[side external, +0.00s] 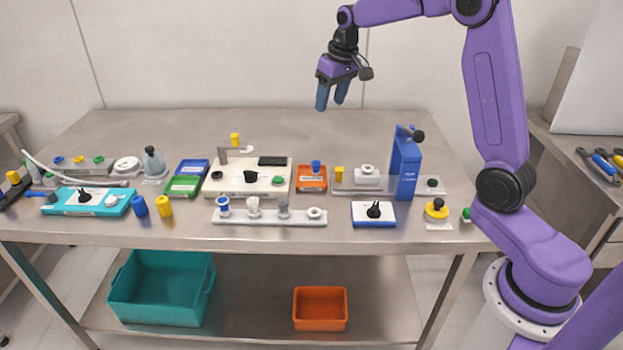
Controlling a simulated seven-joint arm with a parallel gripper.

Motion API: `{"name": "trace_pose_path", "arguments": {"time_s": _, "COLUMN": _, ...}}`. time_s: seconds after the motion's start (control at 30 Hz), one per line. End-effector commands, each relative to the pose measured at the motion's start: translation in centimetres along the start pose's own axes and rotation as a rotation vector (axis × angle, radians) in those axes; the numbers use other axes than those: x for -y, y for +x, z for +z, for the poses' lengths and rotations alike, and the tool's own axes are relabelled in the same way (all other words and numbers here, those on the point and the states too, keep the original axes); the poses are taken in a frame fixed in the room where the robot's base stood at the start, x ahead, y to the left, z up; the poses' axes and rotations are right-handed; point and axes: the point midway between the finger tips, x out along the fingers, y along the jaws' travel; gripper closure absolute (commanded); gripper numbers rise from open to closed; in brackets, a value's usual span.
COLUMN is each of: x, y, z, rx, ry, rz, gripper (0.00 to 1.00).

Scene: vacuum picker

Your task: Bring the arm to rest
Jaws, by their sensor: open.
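My gripper (332,97) hangs in the air above the back part of the metal table (300,130), right of the middle. Its two blue-grey fingers point down and stand apart, with nothing between them. It is well clear of everything on the table. My purple arm reaches in from the right and bends over at the top of the view. The fingertips are small in this view.
Many small items stand along the table's front half. A tall blue stand (406,170) is at the right, a white block (247,178) in the middle, a teal plate (92,202) at left. The table's back is bare. A teal bin (160,300) and an orange bin (320,312) stand below.

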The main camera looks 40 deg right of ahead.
Motion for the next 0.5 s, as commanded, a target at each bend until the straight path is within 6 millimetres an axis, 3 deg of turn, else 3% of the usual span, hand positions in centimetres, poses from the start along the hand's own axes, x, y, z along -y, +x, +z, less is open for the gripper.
{"name": "trace_pose_path", "arguments": {"time_s": 0.13, "x": 0.3, "y": 0.0, "z": 0.1, "rx": 0.001, "ry": -0.006, "rz": -0.002, "gripper": 0.42}}
{"name": "trace_pose_path", "arguments": {"time_s": 0.23, "x": 1.6, "y": -0.2, "z": 0.7, "rx": 0.006, "ry": -0.036, "rz": -0.01, "gripper": 0.42}}
{"name": "trace_pose_path", "arguments": {"time_s": 0.37, "x": 4.9, "y": -0.7, "z": 2.8, "rx": 0.021, "ry": -0.12, "rz": -0.031, "gripper": 0.42}}
{"name": "trace_pose_path", "arguments": {"time_s": 0.5, "x": 8.9, "y": -1.3, "z": 6.5, "rx": 0.046, "ry": -0.236, "rz": -0.057, "gripper": 0.42}}
